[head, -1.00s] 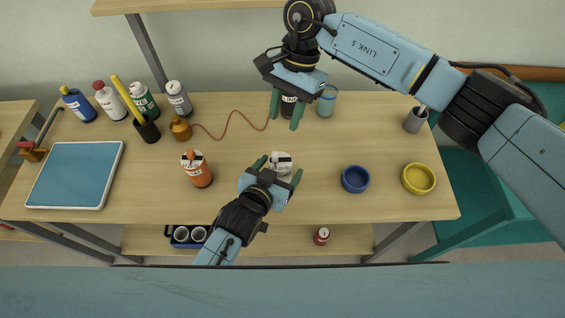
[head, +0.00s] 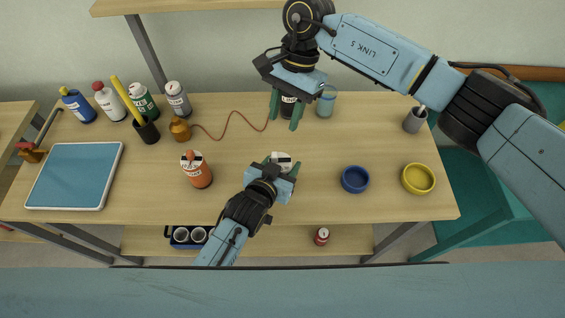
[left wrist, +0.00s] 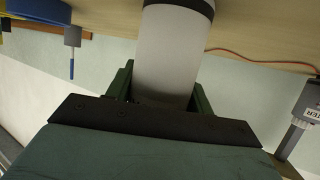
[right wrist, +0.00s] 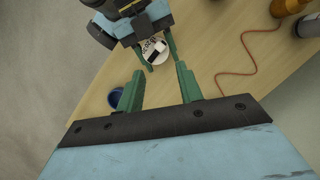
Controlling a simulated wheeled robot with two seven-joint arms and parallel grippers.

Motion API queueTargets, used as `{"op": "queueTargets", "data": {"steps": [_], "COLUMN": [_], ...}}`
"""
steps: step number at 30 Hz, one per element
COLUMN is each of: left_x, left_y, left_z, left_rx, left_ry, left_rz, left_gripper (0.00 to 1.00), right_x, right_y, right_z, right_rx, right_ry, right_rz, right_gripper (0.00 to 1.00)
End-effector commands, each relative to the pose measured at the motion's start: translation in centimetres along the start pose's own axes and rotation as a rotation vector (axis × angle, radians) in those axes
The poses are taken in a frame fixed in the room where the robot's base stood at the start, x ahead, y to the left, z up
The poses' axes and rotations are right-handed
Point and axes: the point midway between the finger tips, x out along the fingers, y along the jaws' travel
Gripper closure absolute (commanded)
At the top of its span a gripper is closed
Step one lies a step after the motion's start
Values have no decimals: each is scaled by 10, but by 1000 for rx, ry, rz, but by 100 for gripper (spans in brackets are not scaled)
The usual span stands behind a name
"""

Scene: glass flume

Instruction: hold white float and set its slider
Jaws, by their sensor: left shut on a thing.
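The white float (head: 282,158) stands on the table, a white cylinder with a black piece near its top. My left gripper (head: 280,167) is shut on it, one green finger on each side, and hides its lower part. In the left wrist view the float (left wrist: 168,55) fills the space between the fingers. In the right wrist view its marked white top (right wrist: 152,50) with the black piece shows beyond my fingers. My right gripper (head: 286,108) is open and empty, above the back of the table. Its fingers (right wrist: 162,88) are well apart. I cannot tell the slider's exact setting.
An orange bottle (head: 197,174) stands left of the float, a blue bowl (head: 355,180) and yellow bowl (head: 419,179) right. A red cord (head: 232,116) crosses the back. The front middle is clear.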

Motion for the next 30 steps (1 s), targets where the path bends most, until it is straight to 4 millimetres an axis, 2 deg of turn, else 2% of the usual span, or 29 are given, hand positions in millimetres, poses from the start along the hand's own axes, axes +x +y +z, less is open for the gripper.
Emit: {"op": "queueTargets", "data": {"steps": [5, 12, 17, 23, 30], "left_x": [0, 0, 0, 0, 0], "left_y": [0, 0, 0, 0, 0], "left_z": [0, 0, 0, 0, 0], "left_rx": [0, 0, 0, 0, 0], "left_ry": [0, -1, -1, 0, 0], "left_rz": [0, 0, 0, 0, 0], "left_gripper": [74, 74, 74, 74, 74], "right_x": [-3, -11, -10, 11, 57], "right_y": [-2, -2, 0, 1, 1], "right_z": [6, 36, 46, 41, 24], "right_rx": [-75, -473, -638, -666, -662], "right_ry": [41, 248, 326, 335, 333], "right_rz": [7, 72, 111, 120, 119], "right_gripper": [64, 64, 64, 64, 64]}}
